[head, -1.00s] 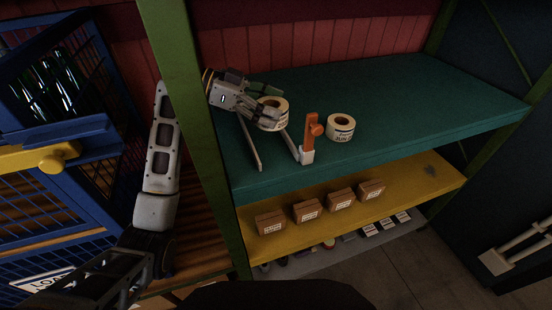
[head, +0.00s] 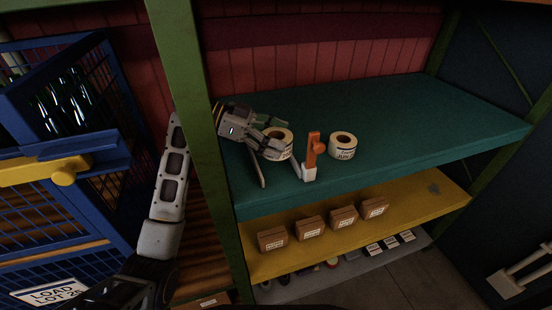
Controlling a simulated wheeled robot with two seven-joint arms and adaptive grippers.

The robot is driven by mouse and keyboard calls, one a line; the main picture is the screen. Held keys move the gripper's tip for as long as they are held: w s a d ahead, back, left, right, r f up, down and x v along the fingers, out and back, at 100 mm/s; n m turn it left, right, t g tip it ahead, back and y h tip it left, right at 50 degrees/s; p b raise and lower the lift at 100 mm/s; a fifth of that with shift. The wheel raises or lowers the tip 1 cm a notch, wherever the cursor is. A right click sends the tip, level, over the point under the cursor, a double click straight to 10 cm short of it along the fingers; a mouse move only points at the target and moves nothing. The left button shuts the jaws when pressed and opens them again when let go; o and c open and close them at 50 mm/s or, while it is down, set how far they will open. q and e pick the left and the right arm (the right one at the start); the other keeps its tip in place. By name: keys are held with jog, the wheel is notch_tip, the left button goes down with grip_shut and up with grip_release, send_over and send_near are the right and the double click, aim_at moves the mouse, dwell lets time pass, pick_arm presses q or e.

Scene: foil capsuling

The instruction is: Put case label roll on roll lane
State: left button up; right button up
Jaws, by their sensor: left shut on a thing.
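My left gripper (head: 272,143) reaches in over the green shelf from the left. It is shut on a white label roll (head: 284,152) with a brown core, partly covered by the fingers. The roll is at the lane, a pair of pale rails (head: 259,172) on the shelf; I cannot tell whether it touches them. An orange post (head: 313,149) with a knob stands on a white foot at the front end of the right rail. A second label roll (head: 343,150) with printed text sits on the shelf right of the post. My right gripper is out of view.
The green shelf top (head: 420,115) is clear to the right. A green upright (head: 190,130) stands left of the lane, close to my left arm. Several brown boxes (head: 309,228) line the yellow shelf (head: 430,205) below. A blue cage (head: 60,150) stands at left.

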pick_arm(q)
jog(key=shift+f, duration=1.6)
jog(key=shift+f+p, duration=0.5)
jog(key=shift+f, duration=1.35)
jog(key=shift+f, duration=0.15)
jog(key=o, duration=0.8)
